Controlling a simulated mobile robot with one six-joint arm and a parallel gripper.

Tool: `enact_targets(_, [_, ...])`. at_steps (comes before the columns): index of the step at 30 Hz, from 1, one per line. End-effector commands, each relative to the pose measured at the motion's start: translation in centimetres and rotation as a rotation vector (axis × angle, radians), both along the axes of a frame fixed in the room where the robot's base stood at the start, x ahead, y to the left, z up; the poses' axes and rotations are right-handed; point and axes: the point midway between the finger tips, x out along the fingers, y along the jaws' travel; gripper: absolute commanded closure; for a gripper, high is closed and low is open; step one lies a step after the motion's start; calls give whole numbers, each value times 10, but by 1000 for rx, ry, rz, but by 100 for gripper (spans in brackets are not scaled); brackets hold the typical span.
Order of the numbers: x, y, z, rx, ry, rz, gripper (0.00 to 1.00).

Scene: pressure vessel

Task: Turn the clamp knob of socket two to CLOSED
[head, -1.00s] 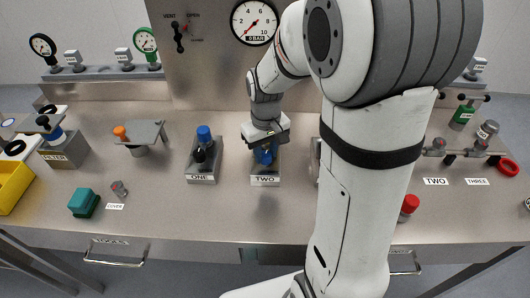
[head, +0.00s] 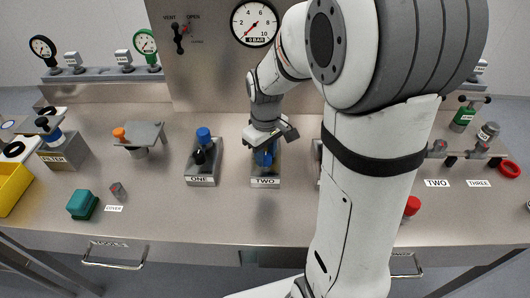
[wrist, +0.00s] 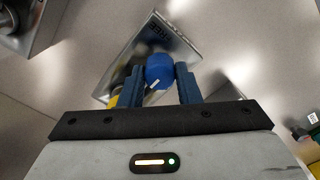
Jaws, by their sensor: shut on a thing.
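Socket two (head: 265,181) is a grey metal block with a TWO label on its front, standing on the bench. Its blue clamp knob (head: 263,159) is on top, partly hidden by my gripper (head: 264,153). In the wrist view, the two dark blue fingers of my gripper (wrist: 161,75) are on either side of the blue knob (wrist: 159,68), shut on it. A white mark shows on the knob's lower side there. The socket's plate (wrist: 175,42) lies beneath, at a slant. I cannot read whether the knob is at CLOSED.
Socket one (head: 201,179), with its own blue knob (head: 203,135), stands close to the left. Another block is mostly hidden behind my arm at the right. A green box (head: 82,204) and an orange-handled fixture (head: 145,134) are farther left.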

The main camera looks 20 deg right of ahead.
Motion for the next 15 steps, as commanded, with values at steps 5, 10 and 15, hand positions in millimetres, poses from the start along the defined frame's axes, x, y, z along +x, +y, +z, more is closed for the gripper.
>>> enact_targets(5, [1, 0, 1, 0, -4, 1, 60])
enact_targets(10, [1, 0, 1, 0, -2, 0, 48])
enact_targets(15, [0, 0, 0, 0, -1, 0, 48])
